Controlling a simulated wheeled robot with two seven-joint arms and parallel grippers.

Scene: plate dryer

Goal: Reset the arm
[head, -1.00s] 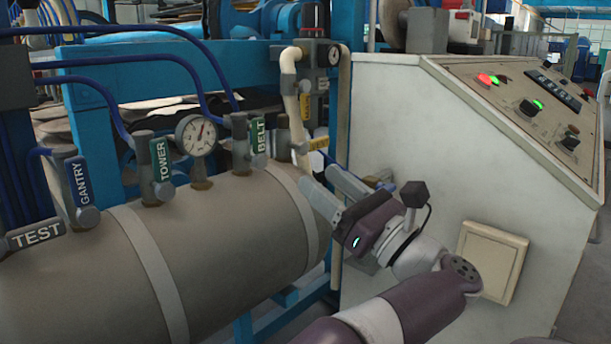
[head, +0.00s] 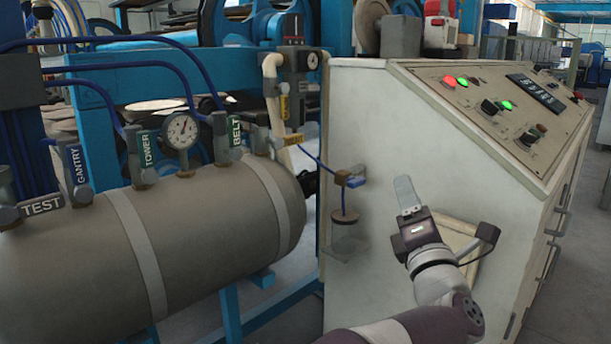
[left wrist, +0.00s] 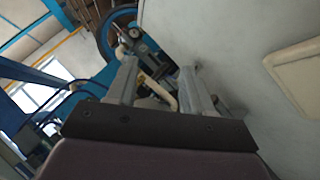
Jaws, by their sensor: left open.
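My left gripper (head: 406,196) is in front of the white side panel of the control cabinet (head: 370,110) in the head view. Its fingers point up and it holds nothing. In the left wrist view the two fingers (left wrist: 158,82) stand apart with a gap between them. The arm comes up from the bottom of the head view. My right gripper is not in view.
A grey tank (head: 210,225) with labelled valves and a gauge (head: 181,131) lies at left. A small blue-handled valve (head: 352,178) and a clear bowl (head: 348,238) are left of the gripper. A square cover plate (head: 455,233) is partly hidden behind my arm.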

